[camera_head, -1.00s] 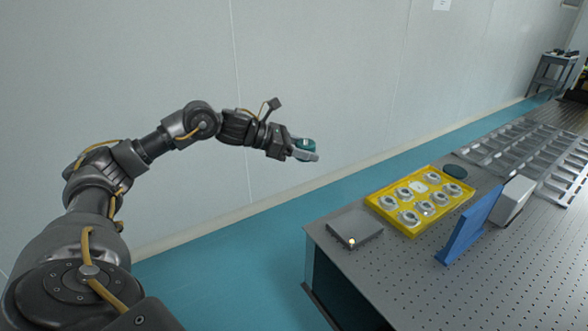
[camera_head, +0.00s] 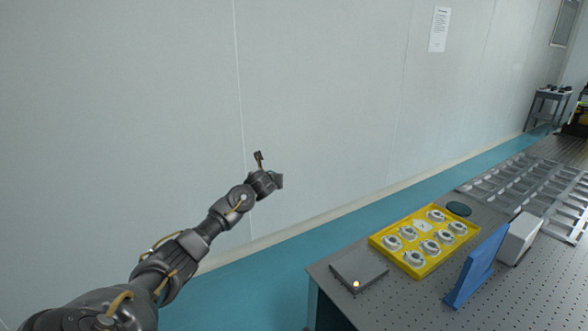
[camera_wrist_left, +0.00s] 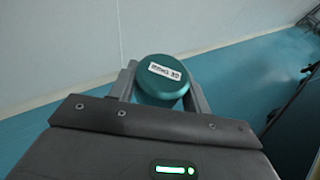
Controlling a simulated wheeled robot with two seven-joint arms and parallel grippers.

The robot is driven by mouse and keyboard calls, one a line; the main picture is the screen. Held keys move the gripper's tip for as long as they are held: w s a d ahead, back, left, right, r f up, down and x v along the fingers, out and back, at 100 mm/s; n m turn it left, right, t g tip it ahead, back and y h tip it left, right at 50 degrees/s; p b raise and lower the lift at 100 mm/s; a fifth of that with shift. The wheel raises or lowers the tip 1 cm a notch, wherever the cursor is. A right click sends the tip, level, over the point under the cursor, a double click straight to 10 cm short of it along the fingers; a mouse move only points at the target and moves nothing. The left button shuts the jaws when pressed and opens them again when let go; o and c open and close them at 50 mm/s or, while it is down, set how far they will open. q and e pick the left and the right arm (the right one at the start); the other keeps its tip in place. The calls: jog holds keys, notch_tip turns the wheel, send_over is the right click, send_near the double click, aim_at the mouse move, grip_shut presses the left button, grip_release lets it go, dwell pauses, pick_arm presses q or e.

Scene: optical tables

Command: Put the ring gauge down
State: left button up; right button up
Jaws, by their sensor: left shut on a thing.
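My left gripper (camera_head: 277,181) is raised in front of the pale wall, left of the table and apart from it. In the left wrist view it is shut on the ring gauge (camera_wrist_left: 160,88), a teal round piece with a white label. The label's print is too small to read surely. One finger lies on each side of it. My right gripper is not in view.
The perforated table (camera_head: 400,307) holds a grey flat box (camera_head: 358,268), a yellow tray (camera_head: 418,270) with several silver round parts, a dark round disc (camera_head: 459,209), a blue upright panel (camera_head: 476,268), a white block (camera_head: 519,238) and metal racks (camera_head: 540,190).

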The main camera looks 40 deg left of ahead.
pick_arm(q)
jog(key=s+f+n+g+y, duration=0.3)
jog(key=s+f+n, duration=0.1)
jog(key=s, duration=0.4)
jog(key=d+r+m+t+h, duration=0.2)
jog(key=d+r+m+h, duration=0.1)
jog(key=d, duration=1.1)
jog(key=d+r+m+t+h, duration=0.2)
jog(key=d+r+m, duration=0.1)
jog(key=d, duration=1.1)
jog(key=s+d+r+m+h, duration=0.2)
jog(key=s+d+r+h, duration=0.1)
jog(key=d, duration=0.4)
jog(key=s+d+r+m+t+h, duration=0.1)
jog(key=s+d+r+m+h, duration=0.1)
jog(key=d, duration=0.4)
notch_tip(320, 180, up, 2)
jog(key=shift+s+d+m+t+h, duration=0.35)
jog(key=shift+s+m, duration=0.25)
jog(key=shift+s, duration=0.3)
